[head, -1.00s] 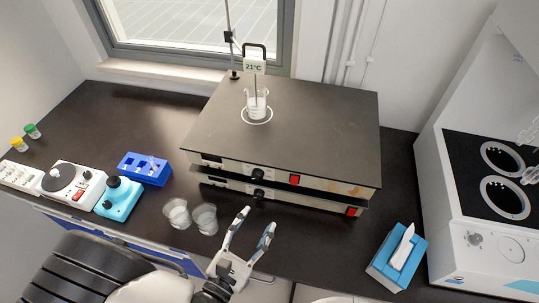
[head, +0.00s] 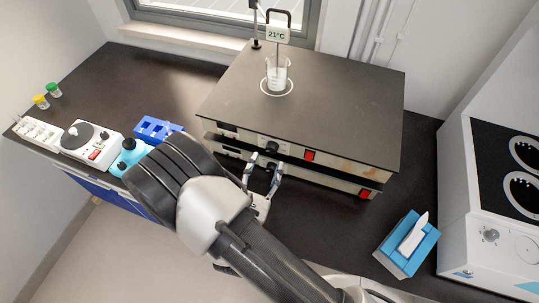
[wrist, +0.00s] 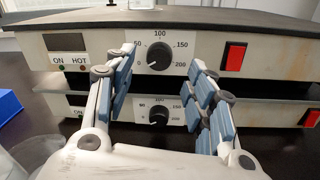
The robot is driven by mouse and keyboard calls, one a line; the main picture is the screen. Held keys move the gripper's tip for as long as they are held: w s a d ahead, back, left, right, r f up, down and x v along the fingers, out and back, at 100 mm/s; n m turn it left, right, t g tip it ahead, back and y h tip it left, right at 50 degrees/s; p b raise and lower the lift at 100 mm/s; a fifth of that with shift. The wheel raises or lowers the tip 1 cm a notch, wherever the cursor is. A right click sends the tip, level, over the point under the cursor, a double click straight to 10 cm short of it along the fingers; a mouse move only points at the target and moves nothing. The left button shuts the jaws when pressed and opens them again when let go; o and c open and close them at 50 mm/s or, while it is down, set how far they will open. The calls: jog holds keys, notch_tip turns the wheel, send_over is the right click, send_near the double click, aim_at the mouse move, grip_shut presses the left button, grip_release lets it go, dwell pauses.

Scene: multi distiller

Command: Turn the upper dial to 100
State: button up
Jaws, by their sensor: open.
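The upper dial (wrist: 159,56) is a black round knob on the front of the upper hot plate (wrist: 100,50). Its scale reads 50, 100, 150 and 200, with 100 at the top. A small pale mark shows at the knob's lower left. My gripper (wrist: 163,58) is open and empty, its blue-padded fingers on either side of the upper dial in the wrist view, with gaps to the knob. In the head view my gripper (head: 265,165) is in front of the stacked plates, near the upper dial (head: 271,147). Contact is not visible.
A similar lower dial (wrist: 158,115) sits below, on a second plate. Red switches (wrist: 233,57) are to the right. A glass beaker (head: 277,75) stands on top by a 21°C display (head: 277,34). A blue tissue box (head: 408,245) stands at the right.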

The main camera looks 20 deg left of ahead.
aim_at(271, 151)
jog(key=w, duration=0.5)
jog(key=shift+s+b, duration=0.1)
jog(key=shift+b, duration=0.2)
jog(key=c, duration=1.1)
